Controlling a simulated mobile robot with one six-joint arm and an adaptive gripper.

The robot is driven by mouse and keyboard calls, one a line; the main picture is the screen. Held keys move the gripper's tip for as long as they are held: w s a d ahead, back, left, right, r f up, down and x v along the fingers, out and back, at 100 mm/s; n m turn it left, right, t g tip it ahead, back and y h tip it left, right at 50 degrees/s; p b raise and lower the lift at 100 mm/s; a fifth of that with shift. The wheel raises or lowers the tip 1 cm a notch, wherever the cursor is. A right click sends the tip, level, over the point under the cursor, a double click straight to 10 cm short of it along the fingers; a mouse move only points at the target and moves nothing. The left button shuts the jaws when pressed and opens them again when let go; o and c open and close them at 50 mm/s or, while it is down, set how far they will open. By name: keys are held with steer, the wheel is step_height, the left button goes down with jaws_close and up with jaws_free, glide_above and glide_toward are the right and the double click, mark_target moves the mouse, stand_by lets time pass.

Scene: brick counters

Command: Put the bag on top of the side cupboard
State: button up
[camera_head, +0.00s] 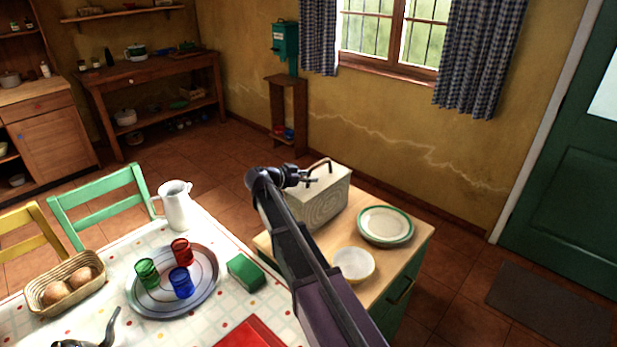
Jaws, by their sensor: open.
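A boxy grey-beige bag (328,203) with a swirl pattern and a thin brown handle stands upright on the wooden top of the green side cupboard (379,282). It is towards the back left of that top. My gripper (312,181) is open and empty-looking, just over or in front of the bag's upper edge, close to the handle. I cannot tell whether it touches the bag. My arm hides the bag's lower left part and some of the cupboard top.
A stack of green-rimmed plates (385,225) and a white bowl (353,264) share the cupboard top. At left, the dining table (215,307) holds a jug (175,205), a tray with cups (210,300), a green box (246,271) and a bread basket (40,302). Floor is clear behind.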

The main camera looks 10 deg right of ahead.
steer(key=shift+a, duration=0.1)
steer(key=p+v, duration=0.3)
steer(key=v, duration=0.9)
steer(key=shift+p, duration=0.35)
